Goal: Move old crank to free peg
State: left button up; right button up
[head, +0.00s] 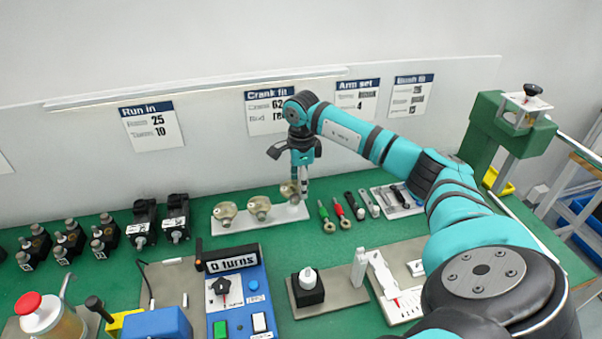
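A pale strip (281,218) lies on the green bench, with brass-coloured crank-like parts along it. One part (225,211) is at its left end and one (259,206) is in the middle. A third part (289,191) is at the right end, right against my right gripper's fingertips. My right gripper (300,188) points straight down over that end. The fingers look close together, but they are too small to tell whether they hold the third part. Pegs under the parts are not clearly visible. My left gripper is out of view.
Green- and red-handled tools (339,211) lie just right of the strip. A blue control box (238,293) reading "0 turns" and a black block with a white knob (308,285) stand in front. Black motor-like units (145,223) stand to the left. A green press stand (490,135) is at right.

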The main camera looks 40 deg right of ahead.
jog(key=shift+f, duration=0.3)
jog(key=shift+f+b, duration=0.9)
jog(key=shift+f, duration=0.4)
jog(key=shift+f, duration=0.3)
dwell(0.5)
jog(key=o, duration=1.6)
jog(key=shift+c, duration=0.2)
notch_tip(320, 180, up, 12)
